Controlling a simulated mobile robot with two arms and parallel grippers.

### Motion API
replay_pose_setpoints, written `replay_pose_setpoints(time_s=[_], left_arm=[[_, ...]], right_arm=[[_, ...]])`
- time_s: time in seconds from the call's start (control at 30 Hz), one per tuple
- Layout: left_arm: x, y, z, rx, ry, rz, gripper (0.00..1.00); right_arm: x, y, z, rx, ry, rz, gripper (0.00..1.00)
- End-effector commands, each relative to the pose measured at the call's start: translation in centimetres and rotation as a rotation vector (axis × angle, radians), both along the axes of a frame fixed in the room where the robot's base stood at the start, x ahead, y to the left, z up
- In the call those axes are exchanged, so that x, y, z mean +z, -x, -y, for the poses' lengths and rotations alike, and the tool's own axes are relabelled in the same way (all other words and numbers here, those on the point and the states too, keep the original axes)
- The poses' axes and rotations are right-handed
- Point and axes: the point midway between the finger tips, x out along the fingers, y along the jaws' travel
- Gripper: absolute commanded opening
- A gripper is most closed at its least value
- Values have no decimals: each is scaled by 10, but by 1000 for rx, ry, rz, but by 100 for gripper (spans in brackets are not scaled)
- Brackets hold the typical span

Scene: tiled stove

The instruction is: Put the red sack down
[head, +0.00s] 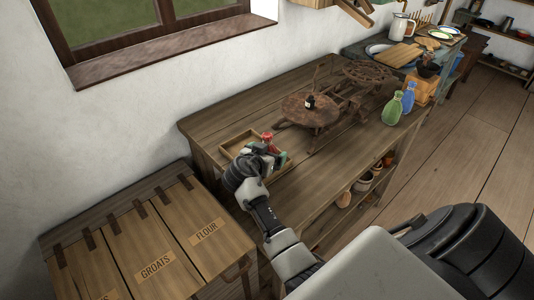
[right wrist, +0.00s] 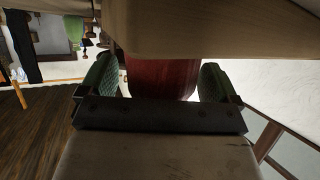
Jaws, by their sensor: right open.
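The red sack (head: 267,137) shows as a small red shape at my right gripper (head: 265,151), over the shallow wooden tray (head: 240,142) at the left end of the workbench. In the right wrist view the sack (right wrist: 163,76) is between the two green finger pads of the right gripper (right wrist: 157,82). The jaws are open, with the pads on either side of the sack. The wrist and fingers hide much of the sack, and I cannot tell if its base touches the tray. My left gripper is not in view.
A round wooden stand with a small dark bottle (head: 309,102) is behind the tray. Green (head: 392,109) and blue (head: 408,97) bottles stand at the bench's right edge. Chests labelled groats and flour (head: 205,232) stand at left. Bare bench top (head: 320,165) lies right of the tray.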

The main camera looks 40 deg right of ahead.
Motion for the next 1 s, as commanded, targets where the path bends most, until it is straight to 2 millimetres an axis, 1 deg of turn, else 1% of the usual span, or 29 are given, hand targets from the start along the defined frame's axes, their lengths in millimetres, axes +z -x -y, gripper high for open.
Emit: replay_pose_setpoints(time_s=[0.13,0.2,0.5,0.6,0.73,1.0], left_arm=[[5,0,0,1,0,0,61],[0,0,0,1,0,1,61],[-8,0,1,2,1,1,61],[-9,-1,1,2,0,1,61],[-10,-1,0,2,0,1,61],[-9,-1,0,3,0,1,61]], right_arm=[[5,0,0,0,0,0,92],[4,3,-8,3,-1,1,92],[23,24,-49,2,-3,2,92],[27,29,-57,1,-1,1,92],[30,32,-62,0,-1,0,92],[31,32,-62,0,0,0,92]])
